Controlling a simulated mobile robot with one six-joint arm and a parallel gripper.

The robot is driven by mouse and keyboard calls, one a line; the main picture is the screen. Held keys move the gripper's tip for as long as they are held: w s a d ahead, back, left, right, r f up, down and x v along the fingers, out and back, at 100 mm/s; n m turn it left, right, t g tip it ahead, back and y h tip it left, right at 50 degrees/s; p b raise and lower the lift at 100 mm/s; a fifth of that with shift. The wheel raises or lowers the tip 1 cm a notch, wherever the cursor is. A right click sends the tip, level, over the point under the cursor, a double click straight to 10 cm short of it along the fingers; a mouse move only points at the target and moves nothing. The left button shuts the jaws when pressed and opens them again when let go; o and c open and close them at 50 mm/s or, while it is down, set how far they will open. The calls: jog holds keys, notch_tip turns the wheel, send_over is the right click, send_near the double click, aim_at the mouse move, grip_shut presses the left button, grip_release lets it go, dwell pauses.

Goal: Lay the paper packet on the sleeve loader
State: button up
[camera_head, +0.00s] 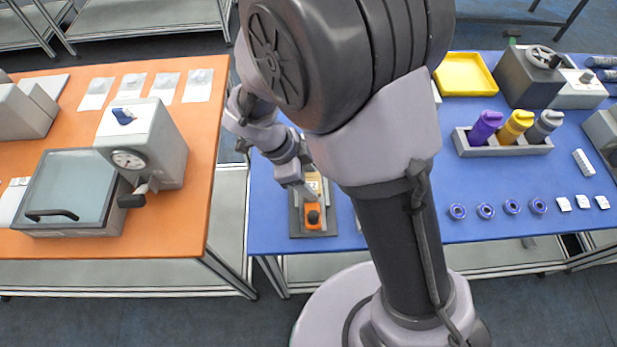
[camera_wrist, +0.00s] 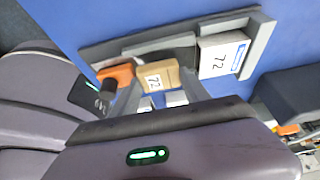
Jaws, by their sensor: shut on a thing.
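A small brown packet (camera_wrist: 155,78) with a white label reading 72 sits between the fingertips of my gripper (camera_wrist: 159,80), which is shut on it. It shows partly in the head view (camera_head: 313,186), beside the end of my arm. Below it is a dark grey plate (camera_wrist: 97,52) with raised lighter edges, on the blue table; it may be the sleeve loader, but I cannot be sure. The plate also shows in the head view (camera_head: 296,227). Whether the packet touches it is unclear.
A white box (camera_wrist: 221,52) labelled 72 sits at the plate's right end. An orange and black device (camera_wrist: 116,75) lies left of the packet. The blue table (camera_head: 465,218) holds bottles in a rack (camera_head: 505,151) and purple rings. An orange table (camera_head: 190,210) stands left, across a gap.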

jog(key=shift+f, duration=0.25)
jog(key=o, duration=1.6)
jog(key=shift+r, duration=0.1)
jog(key=shift+c, duration=0.2)
